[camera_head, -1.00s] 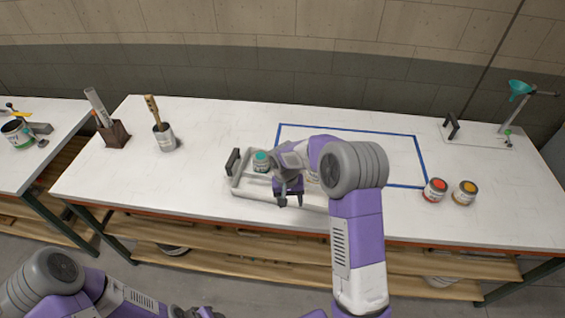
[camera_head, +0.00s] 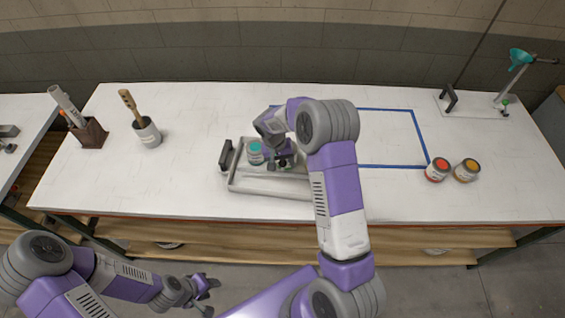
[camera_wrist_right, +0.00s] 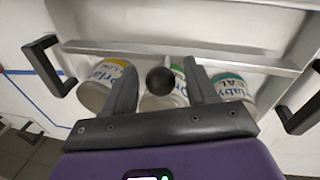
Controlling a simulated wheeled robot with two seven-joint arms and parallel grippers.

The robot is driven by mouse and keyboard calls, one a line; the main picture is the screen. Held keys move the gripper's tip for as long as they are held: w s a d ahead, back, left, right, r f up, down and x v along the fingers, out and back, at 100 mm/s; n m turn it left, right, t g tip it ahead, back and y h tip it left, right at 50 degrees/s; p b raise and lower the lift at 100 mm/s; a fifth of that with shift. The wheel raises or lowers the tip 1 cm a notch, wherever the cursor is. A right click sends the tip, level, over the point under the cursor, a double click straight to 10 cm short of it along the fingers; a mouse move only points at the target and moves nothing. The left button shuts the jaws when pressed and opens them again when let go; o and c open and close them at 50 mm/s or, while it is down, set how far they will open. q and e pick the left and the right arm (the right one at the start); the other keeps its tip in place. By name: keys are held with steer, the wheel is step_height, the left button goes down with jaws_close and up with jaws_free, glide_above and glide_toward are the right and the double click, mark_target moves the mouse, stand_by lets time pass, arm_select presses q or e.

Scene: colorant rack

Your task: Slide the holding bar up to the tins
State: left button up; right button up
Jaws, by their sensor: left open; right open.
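A pale grey tray (camera_head: 268,192) stands on the bench and holds tins. In the right wrist view I see a yellow-labelled tin (camera_wrist_right: 93,97), a green-labelled tin (camera_wrist_right: 178,70) partly hidden by my fingers, and a teal-labelled tin (camera_wrist_right: 232,84). The holding bar (camera_wrist_right: 225,58) spans the tray beside the tins. A round black knob (camera_wrist_right: 161,80) shows at its middle. My right gripper (camera_wrist_right: 160,68) is open, its two fingers on either side of the knob, apparently not closed on it. In the head view my left gripper (camera_head: 207,284) is open and empty, low in front of the bench.
The tray has a black handle (camera_head: 225,155) at its left end. A brush tin (camera_head: 147,132) and a dark holder (camera_head: 91,133) stand to the left. A red tin (camera_head: 437,170) and a yellow tin (camera_head: 466,170) stand to the right.

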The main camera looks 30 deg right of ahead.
steer(key=shift+f, duration=0.3)
